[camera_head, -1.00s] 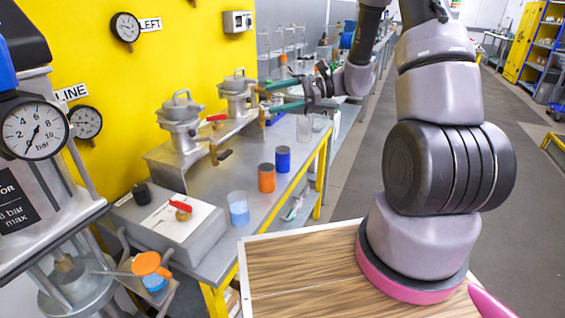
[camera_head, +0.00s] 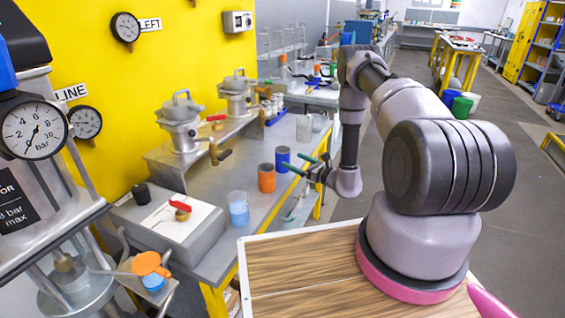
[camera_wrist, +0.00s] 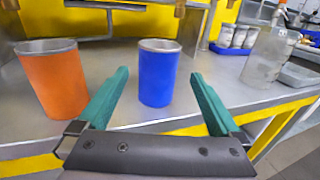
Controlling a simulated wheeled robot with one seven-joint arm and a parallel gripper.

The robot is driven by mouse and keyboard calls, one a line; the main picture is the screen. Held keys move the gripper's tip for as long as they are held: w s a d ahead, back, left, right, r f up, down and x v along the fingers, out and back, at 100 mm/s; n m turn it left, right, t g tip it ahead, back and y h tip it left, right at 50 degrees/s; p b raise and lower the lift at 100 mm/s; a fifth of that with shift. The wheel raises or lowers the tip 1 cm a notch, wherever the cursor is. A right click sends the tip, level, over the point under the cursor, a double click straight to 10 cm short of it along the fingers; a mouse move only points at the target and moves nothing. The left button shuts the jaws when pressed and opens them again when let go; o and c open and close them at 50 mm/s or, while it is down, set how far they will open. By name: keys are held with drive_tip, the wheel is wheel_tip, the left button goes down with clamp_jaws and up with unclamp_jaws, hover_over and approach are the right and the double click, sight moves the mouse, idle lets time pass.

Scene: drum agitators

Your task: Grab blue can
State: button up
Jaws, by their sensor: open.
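The blue can (camera_head: 282,159) stands upright on the metal bench near its front edge. In the wrist view the blue can (camera_wrist: 158,72) stands ahead, between the lines of my two green fingers. My gripper (camera_head: 301,162) is open and empty at the bench's front edge, just short of the can; in the wrist view my gripper (camera_wrist: 158,85) has its fingers spread on either side of the can's lower part, and I cannot tell whether the tips reach it. The orange can (camera_head: 267,178) stands upright just left of the blue can, also in the wrist view (camera_wrist: 54,80).
A glass beaker with blue liquid (camera_head: 238,208) stands nearer on the bench. A clear glass vessel (camera_wrist: 268,55) stands right of the blue can in the wrist view. Metal drum agitators (camera_head: 181,125) line the yellow wall. The bench (camera_head: 240,170) is clear left of the orange can.

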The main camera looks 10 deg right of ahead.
sight(282, 156)
drive_tip(key=shift+x, duration=3.45)
drive_tip(key=shift+s+a+f, duration=0.1)
drive_tip(key=shift+f, duration=0.05)
drive_tip(key=c, duration=1.3)
drive_tip(key=shift+o, duration=0.2)
